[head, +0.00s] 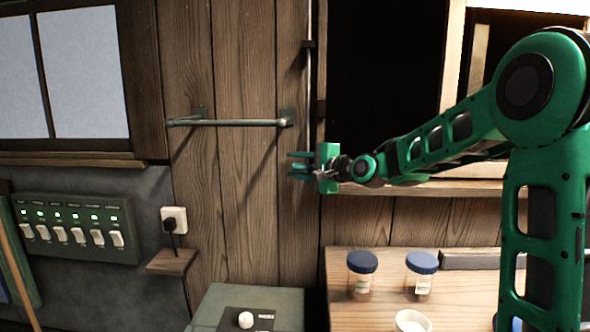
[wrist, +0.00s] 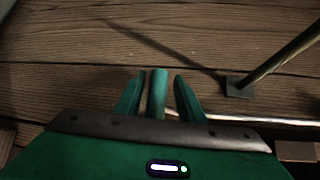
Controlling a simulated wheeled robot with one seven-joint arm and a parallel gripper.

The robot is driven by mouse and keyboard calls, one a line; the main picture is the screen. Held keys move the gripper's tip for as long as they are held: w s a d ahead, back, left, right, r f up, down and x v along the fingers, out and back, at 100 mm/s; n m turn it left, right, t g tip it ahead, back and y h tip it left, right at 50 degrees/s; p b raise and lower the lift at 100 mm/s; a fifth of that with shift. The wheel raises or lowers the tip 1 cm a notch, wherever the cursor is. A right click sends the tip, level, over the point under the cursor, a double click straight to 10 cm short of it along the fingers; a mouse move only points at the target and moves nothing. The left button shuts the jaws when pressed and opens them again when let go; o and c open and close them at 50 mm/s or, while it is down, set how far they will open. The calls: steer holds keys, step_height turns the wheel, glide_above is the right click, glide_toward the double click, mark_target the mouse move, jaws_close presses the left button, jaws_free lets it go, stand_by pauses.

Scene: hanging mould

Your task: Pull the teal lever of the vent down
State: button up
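A teal lever (wrist: 157,93) shows in the wrist view as a short round-ended bar, between the two fingers of my gripper (wrist: 158,80). The fingers stand open on either side of it, with a visible gap on each side. In the head view my gripper (head: 291,165) is at the wooden wall, below the right end of the metal rail, fingers pointing left. The lever is hard to tell from the green fingers there. A thin rod (head: 306,85) runs down the wall towards the gripper. The vent itself is not clearly visible.
A metal rail (head: 230,123) sticks out from the wall just above left of my gripper. A window ledge (head: 440,188) lies right, behind my arm. Below are a shelf with blue-lidded jars (head: 362,270) and a grey box (head: 250,303). The planks left of the gripper are bare.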

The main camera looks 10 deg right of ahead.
mark_target(310, 166)
steer(key=v, duration=1)
steer(key=shift+s+d, duration=0.2)
steer(key=shift+s, duration=0.1)
